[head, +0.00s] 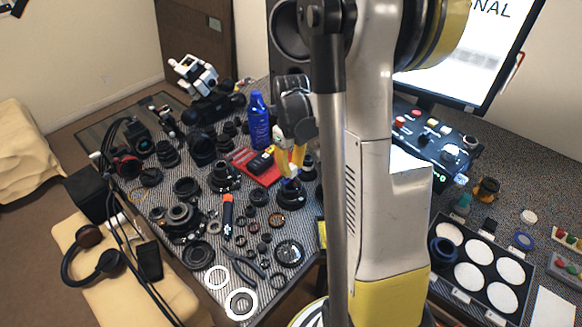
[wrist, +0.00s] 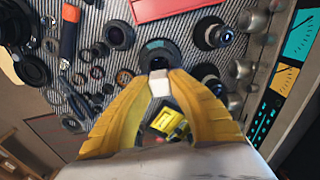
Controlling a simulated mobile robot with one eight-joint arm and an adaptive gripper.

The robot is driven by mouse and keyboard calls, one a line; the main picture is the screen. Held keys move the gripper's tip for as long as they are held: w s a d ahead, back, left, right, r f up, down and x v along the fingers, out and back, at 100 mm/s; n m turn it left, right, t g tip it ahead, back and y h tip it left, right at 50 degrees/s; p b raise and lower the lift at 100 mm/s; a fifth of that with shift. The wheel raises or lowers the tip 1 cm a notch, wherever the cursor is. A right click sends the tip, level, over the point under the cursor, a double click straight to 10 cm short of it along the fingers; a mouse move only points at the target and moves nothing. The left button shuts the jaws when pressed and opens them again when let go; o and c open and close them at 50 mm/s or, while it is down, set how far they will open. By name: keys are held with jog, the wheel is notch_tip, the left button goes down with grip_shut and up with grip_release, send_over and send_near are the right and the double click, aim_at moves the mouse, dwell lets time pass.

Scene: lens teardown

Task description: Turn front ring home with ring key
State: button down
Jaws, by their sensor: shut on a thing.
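My gripper (head: 291,170) has its yellow fingers pointing down over the right part of the striped mat. In the wrist view my gripper (wrist: 160,84) is shut on a small pale block, which I take to be the ring key (wrist: 159,88). Just beyond the fingertips is a dark round lens part (wrist: 157,48) with a dull teal band. It also shows as a black lens part (head: 291,196) under the fingers in the head view. The key's lower end is hidden, so I cannot tell whether it touches the front ring. The front ring itself is not clearly distinguishable.
A blue bottle (head: 259,122) and a red tray (head: 262,170) stand close to my gripper. Lens barrels and loose rings crowd the striped mat (head: 222,255). A control box (head: 432,140) and a case of white discs (head: 461,287) lie to the right.

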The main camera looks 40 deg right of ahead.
jog(key=shift+r+p, duration=1.05)
jog(key=shift+r, duration=0.5)
